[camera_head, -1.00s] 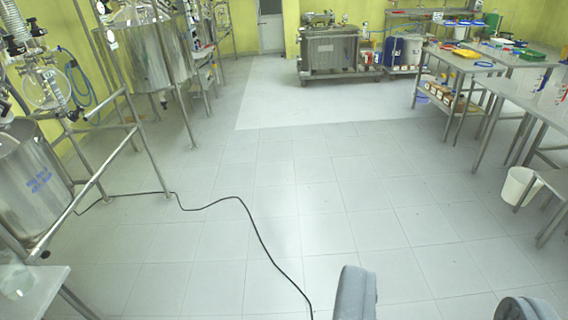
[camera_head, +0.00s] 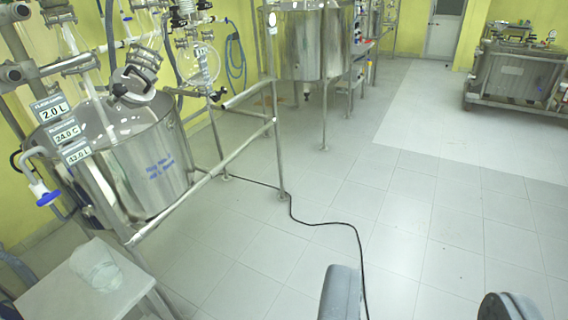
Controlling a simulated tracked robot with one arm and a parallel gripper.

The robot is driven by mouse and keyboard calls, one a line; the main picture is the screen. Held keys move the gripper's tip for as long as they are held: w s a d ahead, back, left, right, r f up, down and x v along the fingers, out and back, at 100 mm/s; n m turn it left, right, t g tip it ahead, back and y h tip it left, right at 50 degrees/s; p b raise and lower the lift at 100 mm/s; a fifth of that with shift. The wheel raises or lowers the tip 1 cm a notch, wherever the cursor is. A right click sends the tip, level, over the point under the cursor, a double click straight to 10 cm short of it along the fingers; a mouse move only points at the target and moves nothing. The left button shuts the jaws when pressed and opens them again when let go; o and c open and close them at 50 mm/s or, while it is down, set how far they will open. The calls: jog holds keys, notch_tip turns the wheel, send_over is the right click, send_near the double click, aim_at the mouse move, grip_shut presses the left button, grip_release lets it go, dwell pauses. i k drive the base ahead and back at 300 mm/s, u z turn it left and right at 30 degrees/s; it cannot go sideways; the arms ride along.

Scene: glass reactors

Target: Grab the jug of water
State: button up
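A clear jug (camera_head: 95,266) stands on a small pale table (camera_head: 72,300) at the lower left. It is see-through, so I cannot tell how much water is in it. My gripper (camera_head: 415,300) shows at the bottom edge as two separate grey parts with a wide gap of bare floor between them. It is open and empty, well to the right of the jug and apart from it.
A steel reactor vessel (camera_head: 140,160) in a pipe frame stands behind the small table, with display tags. Another steel vessel (camera_head: 312,42) stands farther back. A black cable (camera_head: 330,223) crosses the tiled floor.

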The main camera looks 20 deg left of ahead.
aim_at(92, 262)
jog(key=u, duration=0.8)
jog(key=i, duration=1.35)
jog(key=u, duration=0.6)
